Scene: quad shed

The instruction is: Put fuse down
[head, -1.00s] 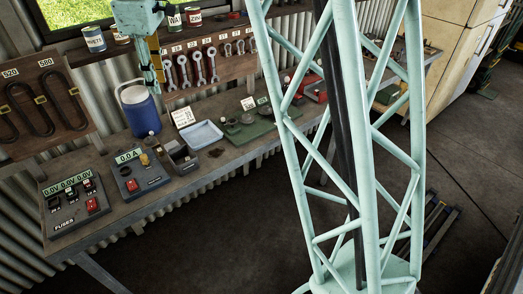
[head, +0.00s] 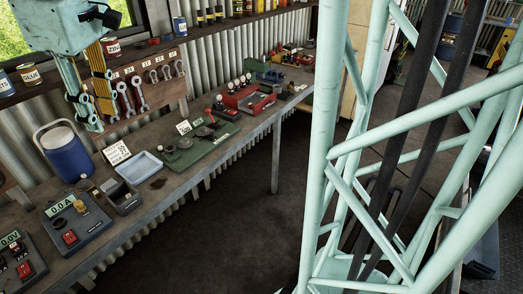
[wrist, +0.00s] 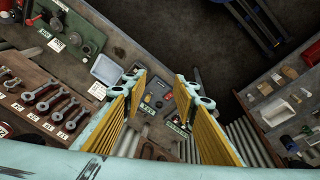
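My gripper (head: 93,112) hangs at the left of the head view, above the bench and in front of the wrench rack. In the wrist view my gripper (wrist: 160,84) has its two yellow-padded fingers wide apart with nothing held between them. Below the gap lies the grey 0.0 A meter box (wrist: 157,98). In the head view this meter box (head: 72,228) has a red switch and a small brass-coloured piece on top; I cannot tell if that piece is a fuse. No fuse is clearly identifiable.
On the bench, a blue jug (head: 64,152), an open grey box (head: 122,197), a pale blue tray (head: 139,167) and a green board (head: 201,146) stand close together. The wrench rack (head: 140,93) is behind. Another bench (wrist: 285,112) shows at right in the wrist view.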

